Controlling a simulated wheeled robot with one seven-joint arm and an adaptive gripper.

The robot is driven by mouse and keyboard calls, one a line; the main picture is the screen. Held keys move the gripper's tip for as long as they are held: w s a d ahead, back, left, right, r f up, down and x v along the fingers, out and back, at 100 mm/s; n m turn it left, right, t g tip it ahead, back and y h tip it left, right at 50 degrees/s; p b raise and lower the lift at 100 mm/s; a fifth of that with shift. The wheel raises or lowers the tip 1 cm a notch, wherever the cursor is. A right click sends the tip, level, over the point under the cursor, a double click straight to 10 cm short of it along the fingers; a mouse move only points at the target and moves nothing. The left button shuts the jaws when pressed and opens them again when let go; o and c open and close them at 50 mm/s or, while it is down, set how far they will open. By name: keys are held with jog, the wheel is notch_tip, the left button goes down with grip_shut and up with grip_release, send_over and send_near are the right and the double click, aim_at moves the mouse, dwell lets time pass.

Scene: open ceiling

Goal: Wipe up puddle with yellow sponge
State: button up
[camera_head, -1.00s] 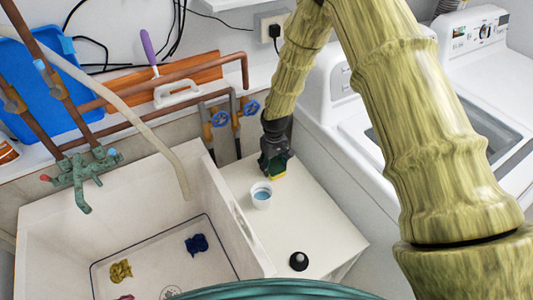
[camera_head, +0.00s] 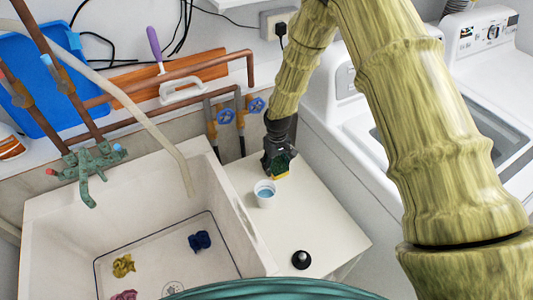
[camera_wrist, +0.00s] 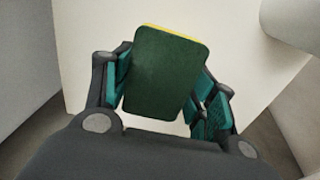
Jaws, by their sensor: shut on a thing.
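My gripper (camera_head: 279,163) is shut on the yellow sponge (camera_head: 282,174), low over the back part of the white table beside the sink. In the wrist view the sponge (camera_wrist: 160,75) shows a large dark green face with a thin yellow edge at the top. The fingers of my gripper lie on either side of it. I cannot tell whether the sponge touches the table. I cannot make out a puddle on the white surface in either view; part of the surface is hidden by the sponge and gripper.
A white cup with light blue contents (camera_head: 265,192) stands close in front of my gripper. A small black round object (camera_head: 301,259) sits near the table's front. The white sink (camera_head: 160,235) is to the left, the washing machine (camera_head: 365,120) to the right. The table's middle is clear.

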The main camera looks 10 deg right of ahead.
jog(key=a, duration=0.1)
jog(key=s+a, duration=0.1)
jog(key=shift+a, duration=0.35)
jog(key=shift+r+p, duration=0.35)
jog(key=shift+d+r, duration=0.1)
jog(key=shift+r, duration=0.85)
jog(key=shift+a+r+p, duration=0.25)
jog(key=shift+r+p, duration=0.65)
jog(key=shift+r, duration=0.05)
jog(key=shift+r+p, duration=1.05)
jog(key=shift+r, duration=0.75)
jog(key=shift+d+f+b, duration=0.1)
jog(key=shift+f+b, duration=0.25)
jog(key=shift+b, duration=1.25)
jog(key=b, duration=0.2)
jog(key=shift+r+b, duration=0.1)
jog(key=shift+b, duration=0.2)
